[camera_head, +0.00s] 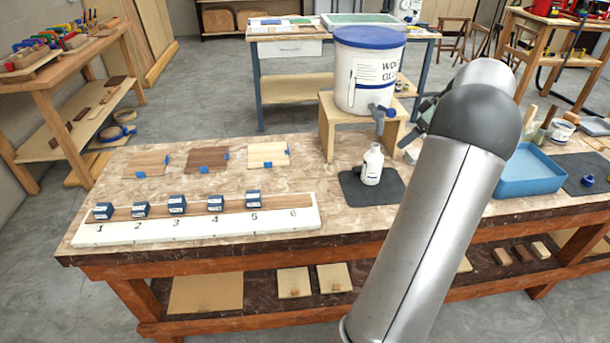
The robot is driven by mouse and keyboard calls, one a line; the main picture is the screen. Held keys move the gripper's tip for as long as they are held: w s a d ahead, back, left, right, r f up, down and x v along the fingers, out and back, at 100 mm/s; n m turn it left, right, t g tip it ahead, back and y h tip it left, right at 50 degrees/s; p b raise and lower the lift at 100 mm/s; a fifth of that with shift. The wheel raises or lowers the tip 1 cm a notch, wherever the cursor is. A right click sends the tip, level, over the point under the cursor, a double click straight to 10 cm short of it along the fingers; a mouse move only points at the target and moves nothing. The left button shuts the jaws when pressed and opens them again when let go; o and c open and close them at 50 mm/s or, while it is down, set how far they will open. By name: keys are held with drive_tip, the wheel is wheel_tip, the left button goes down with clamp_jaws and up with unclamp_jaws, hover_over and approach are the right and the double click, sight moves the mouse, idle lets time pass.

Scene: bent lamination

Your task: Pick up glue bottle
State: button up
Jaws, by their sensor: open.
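The glue bottle (373,166) is small and white and stands upright on a dark mat (386,193) on the workbench, just below the tap of a large bucket. A dark fitting shows low on its left side. My arm comes in from the lower right and bends over the bench. My gripper (414,127) is dark, partly hidden behind the arm, and open. It is above and to the right of the bottle, apart from it.
A white glue bucket (362,75) with a blue lid and tap (381,113) stands on a wooden stand (328,131) behind the bottle. A blue tray (530,172) is at right. A numbered white board (190,232) with several blue blocks lies left. The bench between board and mat is clear.

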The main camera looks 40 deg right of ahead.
sight(382, 159)
drive_tip(key=shift+d+p+x, duration=0.1)
drive_tip(key=shift+p+x, duration=0.75)
drive_tip(key=shift+x, duration=3.5)
drive_tip(key=shift+d+p+x, duration=0.15)
drive_tip(key=shift+p+x, duration=0.65)
drive_tip(key=shift+x, duration=3.55)
drive_tip(key=c, duration=1.2)
drive_tip(key=shift+c, duration=0.4)
drive_tip(key=shift+s+r, duration=0.1)
